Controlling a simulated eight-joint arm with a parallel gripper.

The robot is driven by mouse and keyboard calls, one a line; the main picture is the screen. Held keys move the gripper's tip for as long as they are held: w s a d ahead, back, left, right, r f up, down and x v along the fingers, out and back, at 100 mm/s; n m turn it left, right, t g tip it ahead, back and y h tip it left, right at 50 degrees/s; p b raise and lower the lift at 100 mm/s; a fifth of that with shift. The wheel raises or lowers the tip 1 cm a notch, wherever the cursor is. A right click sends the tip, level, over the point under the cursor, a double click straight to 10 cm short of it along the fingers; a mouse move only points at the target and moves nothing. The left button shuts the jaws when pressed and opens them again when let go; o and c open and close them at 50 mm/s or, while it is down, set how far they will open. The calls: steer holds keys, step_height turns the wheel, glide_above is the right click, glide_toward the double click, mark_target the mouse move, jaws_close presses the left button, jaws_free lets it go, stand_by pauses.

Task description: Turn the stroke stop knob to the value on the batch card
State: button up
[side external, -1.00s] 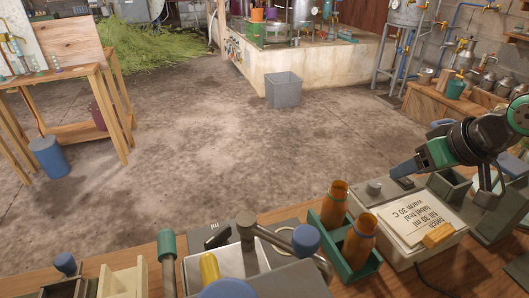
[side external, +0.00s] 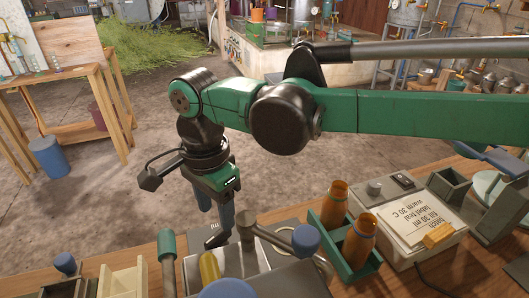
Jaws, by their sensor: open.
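The batch card (side external: 412,218) lies on a pale box at the right. It appears upside down and reads "fill 30 ml" and "warm 30 C"; its label line is hard to read. A dark elongated part, probably the stroke stop knob (side external: 214,239), is on the grey bench unit (side external: 284,236) beside a partly hidden scale marking. My gripper (side external: 214,214) points down just above and behind this part, fingers apart and empty. I cannot tell whether a finger touches it. The knob's set value is not readable.
Two amber bottles (side external: 334,204) stand in a green rack (side external: 357,270) right of the unit. A lever with a blue ball end (side external: 306,240) and a green-capped post (side external: 166,243) rise close by. A yellow cylinder (side external: 209,268) is in front.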

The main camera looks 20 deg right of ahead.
mark_target(220, 232)
steer(key=shift+f, duration=2.7)
jaws_close()
